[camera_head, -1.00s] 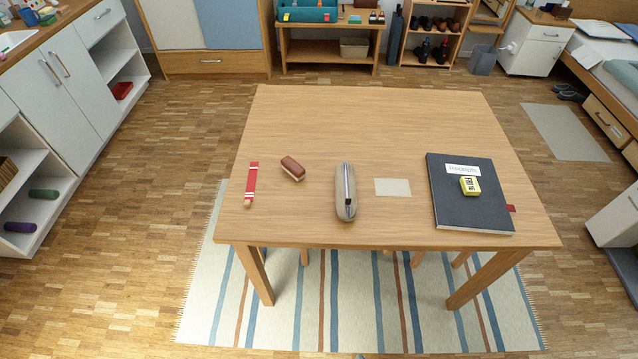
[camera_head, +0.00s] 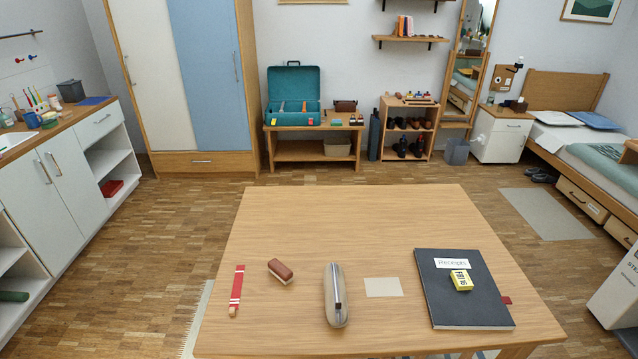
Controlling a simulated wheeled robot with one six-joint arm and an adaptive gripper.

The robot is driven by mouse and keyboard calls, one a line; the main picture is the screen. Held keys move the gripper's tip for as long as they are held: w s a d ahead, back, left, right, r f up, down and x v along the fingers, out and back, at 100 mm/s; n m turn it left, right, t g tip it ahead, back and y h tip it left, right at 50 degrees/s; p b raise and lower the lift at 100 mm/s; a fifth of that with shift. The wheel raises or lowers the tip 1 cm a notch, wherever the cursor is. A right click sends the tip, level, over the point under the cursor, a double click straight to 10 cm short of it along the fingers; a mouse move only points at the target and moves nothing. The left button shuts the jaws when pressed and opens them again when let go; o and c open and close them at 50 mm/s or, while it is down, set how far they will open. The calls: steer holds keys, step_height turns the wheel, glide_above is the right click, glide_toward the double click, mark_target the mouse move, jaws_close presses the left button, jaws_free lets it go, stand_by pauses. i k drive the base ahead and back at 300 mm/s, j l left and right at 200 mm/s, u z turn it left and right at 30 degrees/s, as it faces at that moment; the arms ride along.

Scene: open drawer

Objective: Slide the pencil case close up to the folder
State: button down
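The pencil case (camera_head: 329,300) is a long beige-grey case with a dark zip, lying lengthwise near the front middle of the wooden table. The folder (camera_head: 445,306) is dark grey with a white "Receipts" label and lies flat at the table's right. A yellow box (camera_head: 461,280) rests on the folder. A flat beige card (camera_head: 383,287) lies in that gap. My gripper is not in view.
A brown brush-like block (camera_head: 280,270) and a red-and-white strip-shaped item (camera_head: 236,292) lie left of the case. A red tab (camera_head: 506,300) sticks out at the folder's right edge. The back half of the wooden table (camera_head: 350,215) is clear.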

mark_target(335, 291)
steer(key=j+u, duration=0.2)
steer(key=j, duration=0.45)
steer(key=i+j+u, duration=0.2)
steer(key=j, duration=0.45)
steer(key=k, duration=0.1)
